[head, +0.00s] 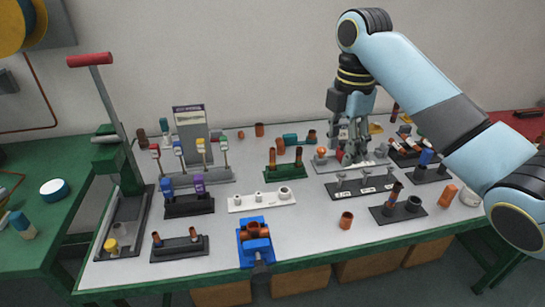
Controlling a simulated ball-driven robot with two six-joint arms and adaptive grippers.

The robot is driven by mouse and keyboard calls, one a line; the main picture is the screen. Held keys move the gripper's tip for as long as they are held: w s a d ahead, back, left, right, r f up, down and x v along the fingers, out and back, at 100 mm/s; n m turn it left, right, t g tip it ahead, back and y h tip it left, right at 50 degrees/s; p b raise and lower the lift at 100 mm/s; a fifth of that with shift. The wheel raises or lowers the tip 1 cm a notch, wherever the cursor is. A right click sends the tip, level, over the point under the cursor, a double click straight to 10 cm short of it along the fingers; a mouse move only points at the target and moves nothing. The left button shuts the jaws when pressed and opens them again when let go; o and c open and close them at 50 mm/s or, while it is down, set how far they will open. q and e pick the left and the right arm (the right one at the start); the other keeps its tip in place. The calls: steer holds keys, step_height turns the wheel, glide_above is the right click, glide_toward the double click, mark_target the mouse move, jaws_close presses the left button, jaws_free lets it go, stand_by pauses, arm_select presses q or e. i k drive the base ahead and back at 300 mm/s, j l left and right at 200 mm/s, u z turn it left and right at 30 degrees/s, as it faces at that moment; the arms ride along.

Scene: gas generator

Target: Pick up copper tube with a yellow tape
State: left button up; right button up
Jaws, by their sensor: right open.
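My right gripper (353,150) reaches down from the upper right to the back right of the table. It is open, with its fingers pointing down over a grey holder (375,166). The fingers hide part of this holder. An orange-brown round piece (321,152) sits just left of the fingers. Short copper tubes stand in a green holder (285,172) to the left of the gripper. Another copper tube (346,220) stands alone nearer the front. I cannot make out yellow tape on any tube. My left gripper is not in view.
A white holder (262,202) and a blue vise with a copper fitting (256,240) stand in the middle and at the front edge. A grey lever press with a red handle (89,60) rises at the left. More dark holders crowd the right side.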

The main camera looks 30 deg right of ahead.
mark_target(271, 153)
steer(key=i, duration=1)
